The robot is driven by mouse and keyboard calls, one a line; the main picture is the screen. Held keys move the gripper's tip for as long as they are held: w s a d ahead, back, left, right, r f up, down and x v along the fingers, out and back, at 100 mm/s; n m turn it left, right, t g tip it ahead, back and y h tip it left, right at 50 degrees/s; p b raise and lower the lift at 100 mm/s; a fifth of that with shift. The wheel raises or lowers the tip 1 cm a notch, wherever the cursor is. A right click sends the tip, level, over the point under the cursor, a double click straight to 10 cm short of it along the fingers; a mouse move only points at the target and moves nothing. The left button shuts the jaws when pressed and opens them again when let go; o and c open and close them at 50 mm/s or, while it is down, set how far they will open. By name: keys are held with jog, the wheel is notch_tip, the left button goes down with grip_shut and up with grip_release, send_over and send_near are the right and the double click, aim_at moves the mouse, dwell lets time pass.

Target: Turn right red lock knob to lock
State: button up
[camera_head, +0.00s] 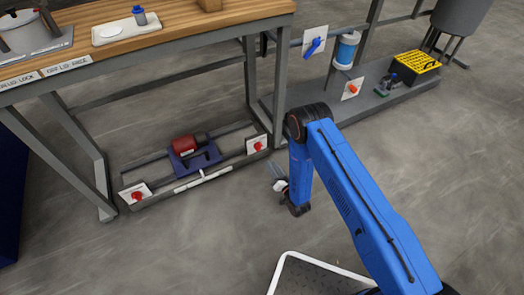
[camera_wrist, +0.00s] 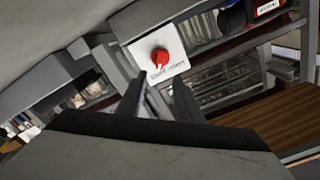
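The right red lock knob (camera_head: 258,147) sits on a white plate at the right end of the low press frame. It also shows in the wrist view, where the red knob (camera_wrist: 160,58) is on its white plate (camera_wrist: 178,44), with small dark lettering I cannot read. My gripper (camera_head: 275,170) is near the knob, to its lower right in the head view, and apart from it. In the wrist view my gripper's two dark fingers (camera_wrist: 158,88) are spread with nothing between them, and the knob lies beyond the fingertips. The other red knob (camera_head: 137,196) is on the left plate.
A red cylinder (camera_head: 184,144) on a blue mount (camera_head: 195,160) and a white handle bar (camera_head: 203,180) lie between the knobs. The workbench (camera_head: 190,28) stands above. A blue valve handle (camera_head: 313,47) and an orange knob (camera_head: 352,90) are to the right. The front floor is mostly clear.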

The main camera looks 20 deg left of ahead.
aim_at(260, 148)
jog(key=x, duration=1.2)
jog(key=shift+c, duration=0.6)
grip_shut()
